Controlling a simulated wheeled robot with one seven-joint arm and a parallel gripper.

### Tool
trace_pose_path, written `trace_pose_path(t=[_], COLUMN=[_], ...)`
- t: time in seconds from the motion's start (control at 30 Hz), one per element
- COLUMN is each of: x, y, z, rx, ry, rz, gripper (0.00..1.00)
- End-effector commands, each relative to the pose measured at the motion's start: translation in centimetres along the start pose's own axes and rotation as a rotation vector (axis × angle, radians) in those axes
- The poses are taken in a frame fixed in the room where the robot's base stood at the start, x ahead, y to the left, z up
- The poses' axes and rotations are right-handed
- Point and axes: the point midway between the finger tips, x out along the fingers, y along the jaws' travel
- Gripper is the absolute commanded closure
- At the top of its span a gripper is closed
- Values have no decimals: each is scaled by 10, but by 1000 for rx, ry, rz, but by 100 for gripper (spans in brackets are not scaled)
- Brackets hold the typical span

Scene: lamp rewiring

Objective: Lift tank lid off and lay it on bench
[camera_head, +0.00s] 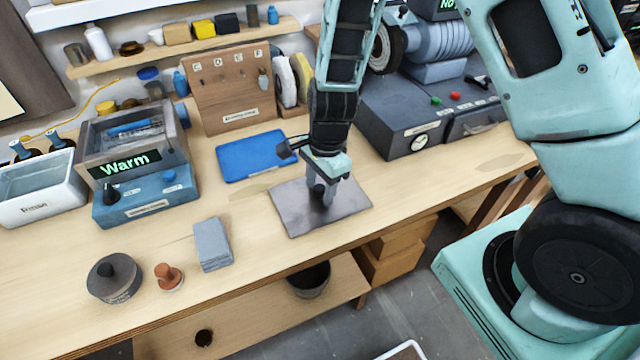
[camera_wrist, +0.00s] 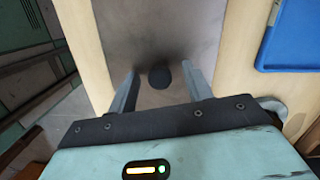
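The tank lid (camera_head: 288,208) is a grey metal plate with a dark round knob, and it appears to lie flat on the bench in front of a blue mat (camera_head: 250,158). In the wrist view the lid (camera_wrist: 185,25) and its knob (camera_wrist: 159,77) are below me. My gripper (camera_head: 320,197) points down over the lid. Its two fingers (camera_wrist: 160,85) stand on either side of the knob, with gaps showing, so it is open and holds nothing. The tank (camera_head: 137,160), with a "Warm" display and blue base, stands at the left with its top uncovered and a blue item inside.
A grey block (camera_head: 212,244), a dark round pot (camera_head: 113,278) and a small reddish-brown knobbed item (camera_head: 168,277) stand near the front edge. A white rinse tub (camera_head: 38,195) is at far left. A grey machine (camera_head: 400,110) stands at the back right.

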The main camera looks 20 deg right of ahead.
Motion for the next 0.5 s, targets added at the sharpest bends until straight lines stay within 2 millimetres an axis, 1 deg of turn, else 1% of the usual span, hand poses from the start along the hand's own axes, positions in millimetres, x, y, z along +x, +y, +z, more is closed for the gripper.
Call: trace_pose_path(t=[0.17, 0.27, 0.37, 0.5], x=[-1, -9, -24, -56], y=[0, -1, -1, -2], z=[0, 0, 0, 1], rx=[0, -2, -2, -3], ry=[0, 1, 1, 0], rz=[0, -3, -5, -7], gripper=[50, 50, 50, 50])
